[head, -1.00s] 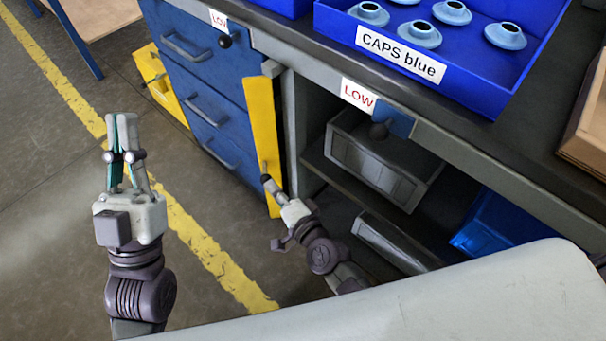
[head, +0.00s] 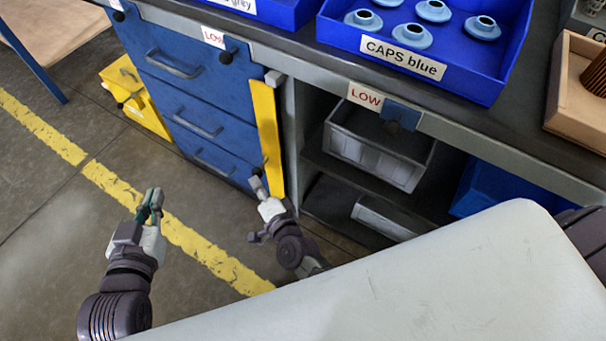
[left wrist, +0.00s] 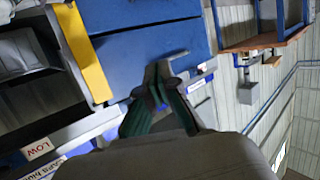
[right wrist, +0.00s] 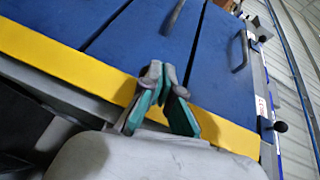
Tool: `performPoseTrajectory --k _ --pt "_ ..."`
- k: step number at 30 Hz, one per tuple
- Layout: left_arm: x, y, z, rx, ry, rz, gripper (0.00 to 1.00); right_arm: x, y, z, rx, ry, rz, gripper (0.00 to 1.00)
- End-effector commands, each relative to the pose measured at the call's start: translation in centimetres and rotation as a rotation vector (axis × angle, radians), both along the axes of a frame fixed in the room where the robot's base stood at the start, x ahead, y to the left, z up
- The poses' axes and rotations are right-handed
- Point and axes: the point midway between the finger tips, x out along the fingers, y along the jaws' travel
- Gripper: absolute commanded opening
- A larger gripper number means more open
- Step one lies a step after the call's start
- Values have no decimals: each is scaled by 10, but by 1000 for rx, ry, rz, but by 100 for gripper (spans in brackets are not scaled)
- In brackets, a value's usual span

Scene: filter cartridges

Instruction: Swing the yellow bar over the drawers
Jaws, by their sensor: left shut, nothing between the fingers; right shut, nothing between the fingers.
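The yellow bar (head: 268,140) stands upright along the right edge of the blue drawer unit (head: 190,84), swung clear of most of the drawer fronts. It also shows in the left wrist view (left wrist: 82,52) and, running across the picture, in the right wrist view (right wrist: 75,72). My right gripper (head: 257,186) is shut and empty beside the bar's lower part; whether it touches the bar I cannot tell. My left gripper (head: 152,198) is shut and empty above the floor, left of the bar and apart from it.
A yellow box-like part (head: 135,95) sits at the drawer unit's left side. Right of the bar are open shelves with a grey bin (head: 376,158). A blue tray of caps (head: 480,75) stands on the bench top. The floor before the drawers is clear.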

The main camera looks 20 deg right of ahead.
Motion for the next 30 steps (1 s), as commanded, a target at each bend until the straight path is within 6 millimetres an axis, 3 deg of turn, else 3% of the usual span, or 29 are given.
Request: performPoseTrajectory --k 10,30 --pt "-9 5 -17 24 103 7 0 7 3 1 1 0 3 0" --pt "-10 5 -19 28 116 8 0 8 3 1 2 -1 2 0"
